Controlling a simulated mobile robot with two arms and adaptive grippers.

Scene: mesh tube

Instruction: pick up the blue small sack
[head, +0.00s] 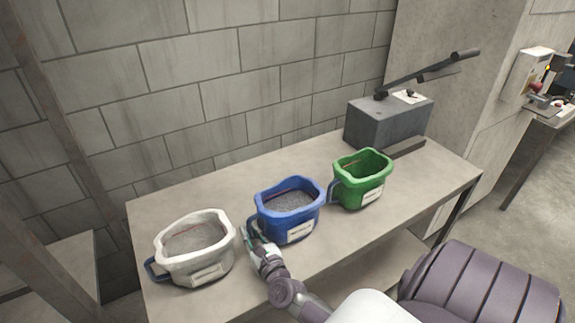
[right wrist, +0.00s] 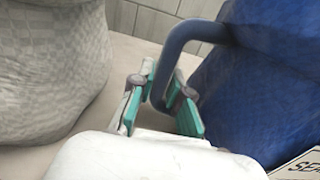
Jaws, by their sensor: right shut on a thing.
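The blue small sack (head: 292,212) stands upright on the table, between a white sack and a green sack. It is open at the top, has grey granular contents and a pale label on its front. My right gripper (head: 256,242) is at its left side. In the right wrist view, my right gripper (right wrist: 162,95) has its teal-padded fingers on either side of the sack's blue loop handle (right wrist: 163,60) and is shut on it. The blue sack's body (right wrist: 245,85) fills the right of that view. My left gripper is not in view.
The white sack (head: 195,270) stands close on the left, with grey contents. The green sack (head: 362,190) stands on the right. A grey block with a lever (head: 388,122) is at the table's back right. A block wall is behind the table (head: 420,190); its right front is clear.

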